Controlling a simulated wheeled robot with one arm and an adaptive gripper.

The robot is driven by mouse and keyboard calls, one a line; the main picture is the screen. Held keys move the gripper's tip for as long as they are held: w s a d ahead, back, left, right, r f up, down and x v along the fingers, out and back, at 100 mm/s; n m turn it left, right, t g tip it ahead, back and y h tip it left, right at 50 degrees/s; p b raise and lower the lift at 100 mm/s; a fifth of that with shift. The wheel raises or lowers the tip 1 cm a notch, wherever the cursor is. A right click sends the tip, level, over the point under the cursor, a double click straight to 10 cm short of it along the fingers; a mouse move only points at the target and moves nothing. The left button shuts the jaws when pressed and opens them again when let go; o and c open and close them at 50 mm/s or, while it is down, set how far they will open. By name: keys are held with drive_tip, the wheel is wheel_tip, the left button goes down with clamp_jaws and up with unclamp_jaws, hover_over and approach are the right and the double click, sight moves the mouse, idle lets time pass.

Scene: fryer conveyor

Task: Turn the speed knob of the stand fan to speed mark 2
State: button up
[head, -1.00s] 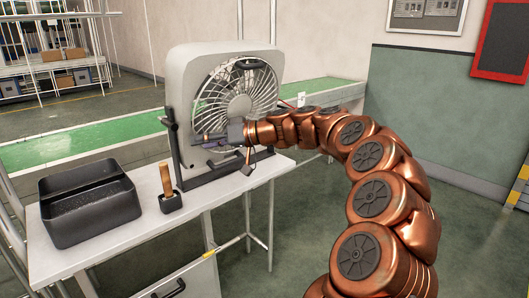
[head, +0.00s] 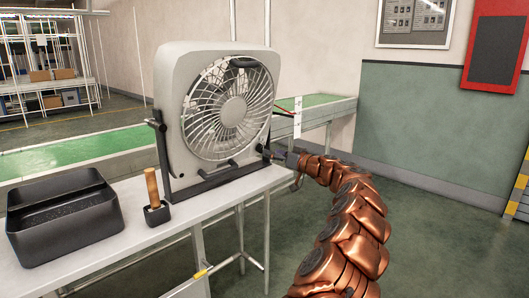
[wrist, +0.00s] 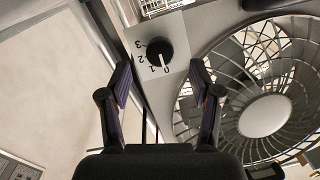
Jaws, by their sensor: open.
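The stand fan (head: 227,112) stands on the table, its pale square housing around a round grille. In the wrist view its black speed knob (wrist: 153,50) sits on a pale plate (wrist: 176,51) marked 0, 1, 2 and 3. A white line on the knob points towards the 0 mark. My gripper (wrist: 160,75) is open, with one finger on each side of the knob in the picture. No contact with the knob shows. In the head view my gripper (head: 275,155) is at the fan's lower right corner, where the knob is too small to read.
A black bin (head: 65,243) and a small black holder with a wooden handle (head: 152,187) stand on the white table (head: 135,232), left of the fan. A green conveyor (head: 80,150) runs behind. The floor right of the table is open.

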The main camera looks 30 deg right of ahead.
sight(261, 148)
drive_tip(key=shift+x, duration=2.5)
drive_tip(key=c, duration=1.1)
